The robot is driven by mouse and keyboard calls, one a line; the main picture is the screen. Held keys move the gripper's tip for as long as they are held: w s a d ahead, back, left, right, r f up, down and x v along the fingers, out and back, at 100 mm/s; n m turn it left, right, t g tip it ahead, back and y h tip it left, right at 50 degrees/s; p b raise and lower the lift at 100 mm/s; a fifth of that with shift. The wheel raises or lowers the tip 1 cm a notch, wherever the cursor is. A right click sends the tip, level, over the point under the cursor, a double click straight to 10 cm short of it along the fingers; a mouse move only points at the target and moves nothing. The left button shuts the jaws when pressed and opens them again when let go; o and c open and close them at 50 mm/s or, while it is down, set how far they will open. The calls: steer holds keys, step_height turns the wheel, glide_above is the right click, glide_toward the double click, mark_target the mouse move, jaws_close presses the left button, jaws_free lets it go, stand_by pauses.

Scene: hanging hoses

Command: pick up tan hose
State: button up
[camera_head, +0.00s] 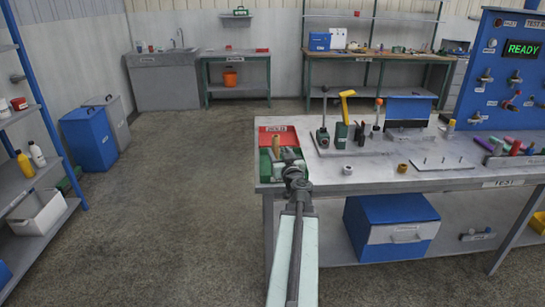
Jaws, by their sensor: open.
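A short tan piece (276,146), which looks like the tan hose, stands upright at the green tray (265,168) on the near left corner of the grey bench. Its lower end is hidden behind my gripper. My gripper (286,155) is open, with its fingers pointing away from me over the green tray. The tan piece shows just beyond the left finger. I cannot tell whether they touch. Nothing shows clearly between the fingers.
A red labelled tray (278,136) lies behind the green one. A stand with a yellow-topped tool (347,95), a white block (347,170) and a tan ring (403,168) sit to the right. A blue READY panel (500,75) stands far right.

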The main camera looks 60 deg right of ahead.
mark_target(276, 149)
steer(key=shift+x, duration=1.55)
steer(key=x, duration=0.5)
steer(key=shift+w+a+f, duration=0.1)
steer(key=shift+a+f, duration=0.05)
jaws_close()
